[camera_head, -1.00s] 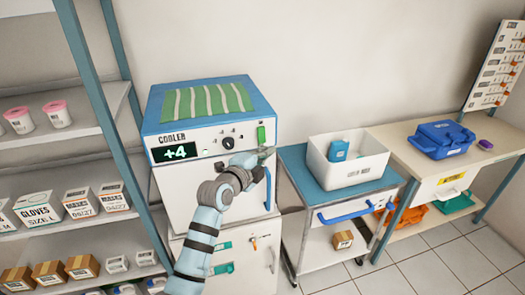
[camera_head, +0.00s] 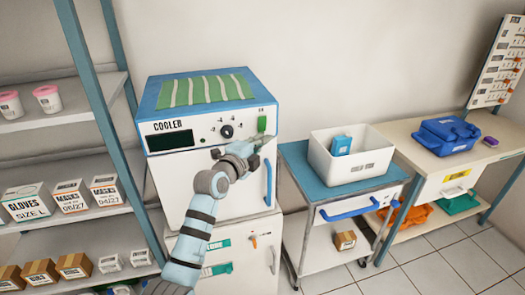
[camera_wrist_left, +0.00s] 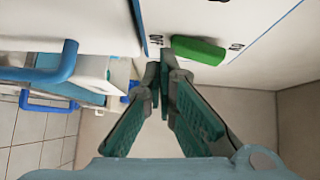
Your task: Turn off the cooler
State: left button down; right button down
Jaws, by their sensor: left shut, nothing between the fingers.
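The cooler (camera_head: 165,125) is a white box with a blue top frame, standing on a white cabinet. Its display (camera_head: 168,141) is dark. A green switch (camera_head: 262,124) is at the right end of its front panel. In the left wrist view the green switch (camera_wrist_left: 200,50) lies between an OFF label on the left and an ON label on the right. My left gripper (camera_head: 258,145) is shut and empty, just below the switch. In the left wrist view its fingertips (camera_wrist_left: 163,68) are close to the OFF end; I cannot tell whether they touch. My right gripper is not in view.
A shelf rack (camera_head: 95,90) with boxes and cups stands left of the cooler. A blue-topped cart (camera_head: 305,180) with a white bin (camera_head: 350,172) stands to the right, before a table with a blue case (camera_head: 447,134).

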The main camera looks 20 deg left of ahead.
pick_arm(q)
jog(key=s+f, duration=0.2)
jog(key=s, duration=1.1)
jog(key=shift+p, duration=0.35)
jog(key=shift+a, duration=0.15)
